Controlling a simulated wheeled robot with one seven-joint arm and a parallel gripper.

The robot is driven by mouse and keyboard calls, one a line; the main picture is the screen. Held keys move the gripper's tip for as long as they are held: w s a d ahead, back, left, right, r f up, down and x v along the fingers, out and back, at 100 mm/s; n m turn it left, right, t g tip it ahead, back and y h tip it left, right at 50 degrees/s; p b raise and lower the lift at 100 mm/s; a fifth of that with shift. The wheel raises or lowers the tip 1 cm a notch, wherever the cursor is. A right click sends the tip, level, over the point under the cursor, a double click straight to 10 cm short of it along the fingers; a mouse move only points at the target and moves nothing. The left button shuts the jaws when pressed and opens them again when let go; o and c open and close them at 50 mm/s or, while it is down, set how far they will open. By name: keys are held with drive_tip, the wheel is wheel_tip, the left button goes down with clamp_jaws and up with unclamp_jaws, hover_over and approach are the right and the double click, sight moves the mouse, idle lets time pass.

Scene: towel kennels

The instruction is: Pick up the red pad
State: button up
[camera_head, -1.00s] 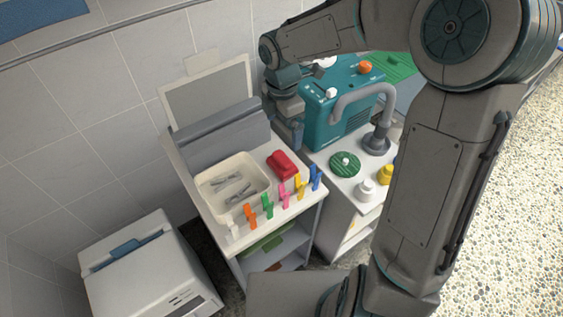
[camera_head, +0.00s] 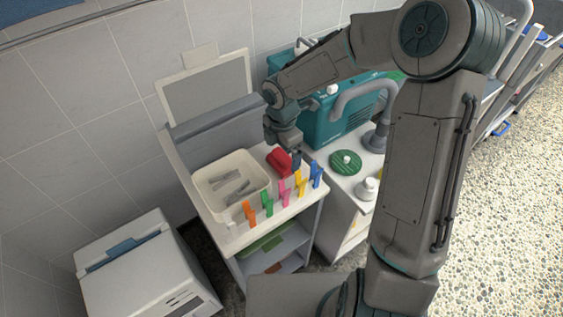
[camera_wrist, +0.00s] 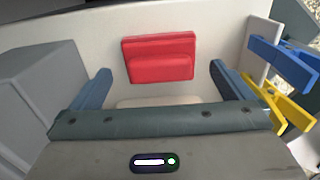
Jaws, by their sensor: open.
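The red pad (camera_head: 279,161) lies on the white cart top, between the cream tray and the teal machine. In the wrist view the red pad (camera_wrist: 158,58) is a flat red block with a raised front part, just ahead of my gripper. My gripper (camera_wrist: 155,85) is open, with one blue-grey finger to each side of the pad's line. The fingers look wider apart than the pad, and nothing is between them. In the head view my gripper (camera_head: 285,150) hangs over the pad and hides part of it. I cannot tell the exact height gap.
A cream tray (camera_head: 214,207) with grey clips stands left of the pad. Several coloured clips, such as a blue clip (camera_head: 316,175) and a yellow clip (camera_head: 300,183), line the front edge. The teal machine (camera_head: 335,118) and a green disc (camera_head: 345,162) are at the right.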

wheel_tip(320, 180, down, 2)
drive_tip(key=shift+f, duration=0.25)
drive_tip(key=c, duration=0.9)
drive_tip(key=shift+r, duration=0.2)
drive_tip(key=shift+r, duration=0.3)
wheel_tip(320, 180, up, 4)
drive_tip(key=shift+d+f+p, duration=0.1)
drive_tip(key=shift+d+p, duration=0.05)
drive_tip(key=shift+p, duration=0.3)
drive_tip(key=d+r, duration=0.2)
drive_tip(key=d, duration=0.1)
drive_tip(key=s+d+r+p, duration=0.1)
drive_tip(key=d+r, duration=0.1)
drive_tip(key=d, duration=0.2)
drive_tip(key=d+r+p, duration=0.1)
drive_tip(key=d+r, duration=0.1)
drive_tip(key=d, duration=0.2)
drive_tip(key=shift+s+d+r, duration=0.15)
drive_tip(key=shift+s, duration=0.2)
